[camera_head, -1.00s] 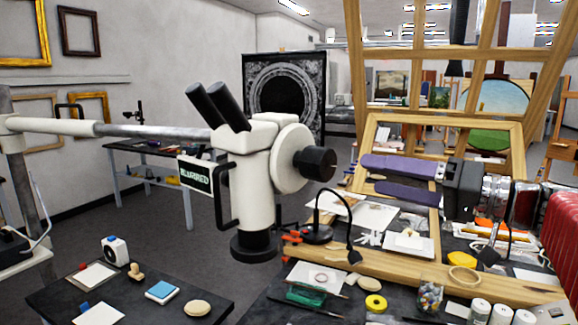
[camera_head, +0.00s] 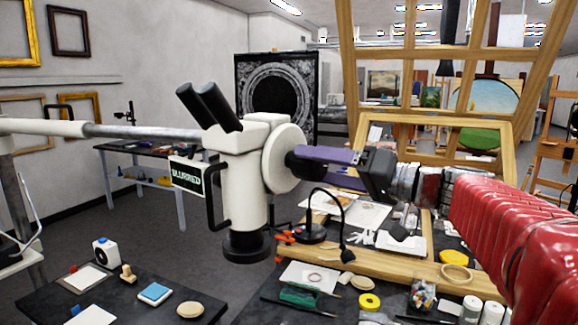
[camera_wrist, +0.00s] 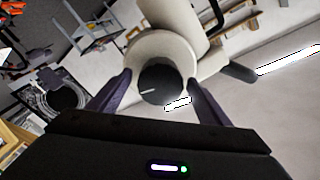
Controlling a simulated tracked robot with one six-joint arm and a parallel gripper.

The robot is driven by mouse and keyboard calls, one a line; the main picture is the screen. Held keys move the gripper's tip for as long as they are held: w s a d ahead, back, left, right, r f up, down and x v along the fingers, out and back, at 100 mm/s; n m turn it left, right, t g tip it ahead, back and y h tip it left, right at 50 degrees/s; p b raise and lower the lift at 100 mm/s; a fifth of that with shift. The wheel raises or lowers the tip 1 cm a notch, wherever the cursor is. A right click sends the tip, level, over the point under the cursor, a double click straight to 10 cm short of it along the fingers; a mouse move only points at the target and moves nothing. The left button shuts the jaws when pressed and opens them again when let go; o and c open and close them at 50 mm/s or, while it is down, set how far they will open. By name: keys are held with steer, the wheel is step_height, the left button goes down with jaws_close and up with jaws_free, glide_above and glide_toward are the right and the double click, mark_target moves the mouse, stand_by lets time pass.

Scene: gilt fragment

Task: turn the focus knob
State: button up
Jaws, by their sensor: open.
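The white microscope (camera_head: 240,190) hangs from a long horizontal arm at the left in the head view. Its black focus knob (camera_wrist: 160,82) shows in the wrist view, with a white mark on its face, in front of a round white housing (camera_wrist: 152,48). My gripper (camera_head: 298,166) is at the knob's side of the microscope. In the wrist view its two purple fingers (camera_wrist: 157,88) are apart, one on each side of the knob, with a gap visible on both sides. A small sign (camera_head: 187,175) on the microscope reads "BLURRED".
A workbench (camera_head: 250,305) below holds a desk lamp (camera_head: 330,215), papers, a yellow tape roll (camera_head: 369,301) and a jar (camera_head: 422,294). A wooden frame (camera_head: 440,125) stands behind my arm.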

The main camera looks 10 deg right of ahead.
steer(key=shift+w+a, duration=0.35)
steer(key=shift+c, duration=0.5)
steer(key=c, duration=0.9)
steer(key=shift+d, duration=0.1)
steer(key=shift+c, duration=0.3)
